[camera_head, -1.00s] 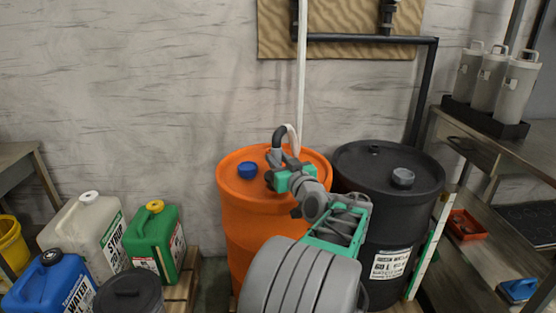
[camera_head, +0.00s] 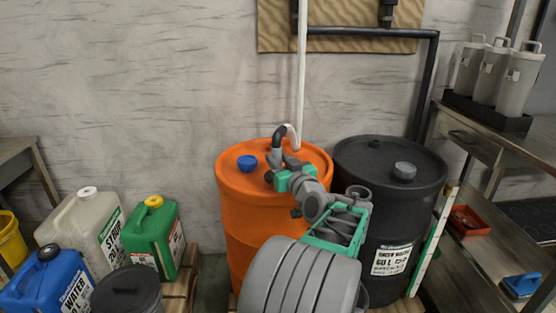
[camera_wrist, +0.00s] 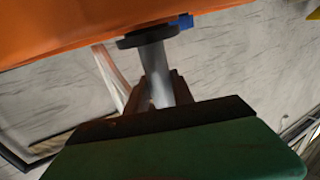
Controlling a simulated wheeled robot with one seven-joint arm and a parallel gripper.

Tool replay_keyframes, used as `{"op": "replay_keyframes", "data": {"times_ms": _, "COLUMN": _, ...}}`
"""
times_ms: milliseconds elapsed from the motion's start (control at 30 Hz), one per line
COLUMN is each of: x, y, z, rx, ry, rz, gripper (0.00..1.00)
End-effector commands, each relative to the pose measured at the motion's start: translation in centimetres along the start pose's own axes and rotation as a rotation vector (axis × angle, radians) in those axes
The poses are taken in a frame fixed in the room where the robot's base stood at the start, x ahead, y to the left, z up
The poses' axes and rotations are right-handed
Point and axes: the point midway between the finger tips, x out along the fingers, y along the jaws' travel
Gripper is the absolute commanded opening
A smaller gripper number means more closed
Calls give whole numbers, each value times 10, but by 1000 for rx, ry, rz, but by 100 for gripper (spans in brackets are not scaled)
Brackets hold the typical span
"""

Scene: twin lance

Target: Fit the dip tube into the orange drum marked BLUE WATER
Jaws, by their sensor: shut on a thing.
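The orange drum (camera_head: 240,210) stands against the wall with a blue cap (camera_head: 247,162) on the left of its lid. No marking on it is readable. My gripper (camera_head: 284,168) is over the lid, shut on the dip tube. In the wrist view the held part is a grey cylinder (camera_wrist: 157,75) with a black collar (camera_wrist: 148,37) close to the orange drum (camera_wrist: 60,25). I cannot tell whether the collar touches the drum or the tube's end is inside it. A dark bend and a white curved hose (camera_head: 293,130) rise above my gripper.
A black drum (camera_head: 350,165) with a grey cap stands close on the right. Jugs (camera_head: 150,240) and a dark lidded bin (camera_head: 128,290) are at left. A tall white pipe (camera_head: 302,70) rises behind the orange drum. A shelf bench (camera_head: 475,145) with grey canisters is at right.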

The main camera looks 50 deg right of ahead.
Motion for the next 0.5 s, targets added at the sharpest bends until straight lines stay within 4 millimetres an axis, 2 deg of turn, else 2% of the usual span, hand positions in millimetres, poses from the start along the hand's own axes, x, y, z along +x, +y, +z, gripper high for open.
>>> {"op": "replay_keyframes", "data": {"times_ms": 133, "x": 0, "y": 0, "z": 3, "rx": -2, "ry": 3, "rz": 0, "gripper": 0}}
{"op": "replay_keyframes", "data": {"times_ms": 167, "x": 0, "y": 0, "z": 2, "rx": -2, "ry": 3, "rz": 0, "gripper": 30}}
{"op": "replay_keyframes", "data": {"times_ms": 433, "x": 0, "y": 0, "z": 2, "rx": -1, "ry": 1, "rz": 0, "gripper": 52}}
{"op": "replay_keyframes", "data": {"times_ms": 500, "x": 0, "y": 0, "z": 3, "rx": -1, "ry": 1, "rz": 0, "gripper": 54}}
